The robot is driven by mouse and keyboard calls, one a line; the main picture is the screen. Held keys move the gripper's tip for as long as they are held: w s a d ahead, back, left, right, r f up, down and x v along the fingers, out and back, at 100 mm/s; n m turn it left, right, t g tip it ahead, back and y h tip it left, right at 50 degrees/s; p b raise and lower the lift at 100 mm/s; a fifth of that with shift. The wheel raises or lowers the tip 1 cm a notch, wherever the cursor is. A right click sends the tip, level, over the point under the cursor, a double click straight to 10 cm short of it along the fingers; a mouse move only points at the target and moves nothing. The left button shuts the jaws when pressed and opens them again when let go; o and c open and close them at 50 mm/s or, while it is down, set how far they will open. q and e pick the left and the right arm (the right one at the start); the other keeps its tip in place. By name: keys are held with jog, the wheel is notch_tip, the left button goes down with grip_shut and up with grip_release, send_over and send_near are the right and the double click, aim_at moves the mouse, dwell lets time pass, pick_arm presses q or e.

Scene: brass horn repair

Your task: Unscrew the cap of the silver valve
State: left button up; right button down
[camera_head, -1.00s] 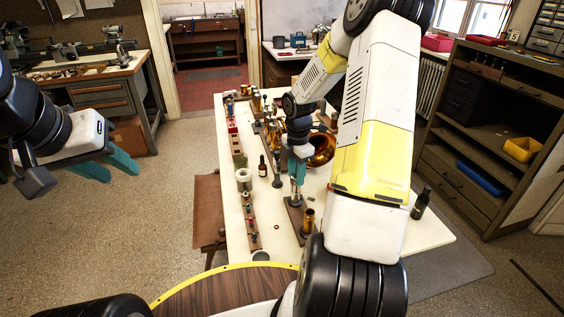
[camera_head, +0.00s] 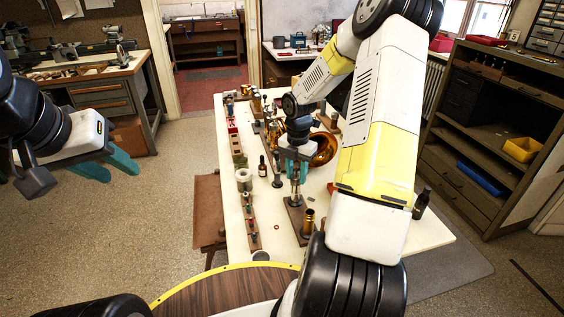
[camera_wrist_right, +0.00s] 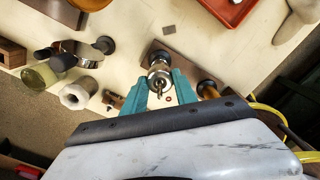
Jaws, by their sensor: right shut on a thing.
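The silver valve (camera_head: 296,191) stands upright on a brown base block (camera_head: 293,213) on the white table. It also shows in the right wrist view (camera_wrist_right: 158,77), between the teal fingers. My right gripper (camera_head: 297,172) points down over the valve, its fingers closed on the cap at the top. The fingers (camera_wrist_right: 160,92) hide part of the cap, so I cannot tell how far it is turned. My left gripper (camera_head: 118,170) is far left over the floor, open and empty, away from the table.
A brass cylinder (camera_head: 308,221) stands close to the right of the valve. The brass horn bell (camera_head: 323,150) is behind my right gripper. A spool-shaped jar (camera_head: 244,179), a dark bottle (camera_head: 262,166) and a rack of small parts (camera_head: 251,222) stand to the left.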

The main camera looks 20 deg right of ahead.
jog(key=n, duration=0.4)
jog(key=shift+n, duration=0.4)
jog(key=n, duration=0.4)
jog(key=shift+n, duration=0.4)
jog(key=shift+r, duration=3.3)
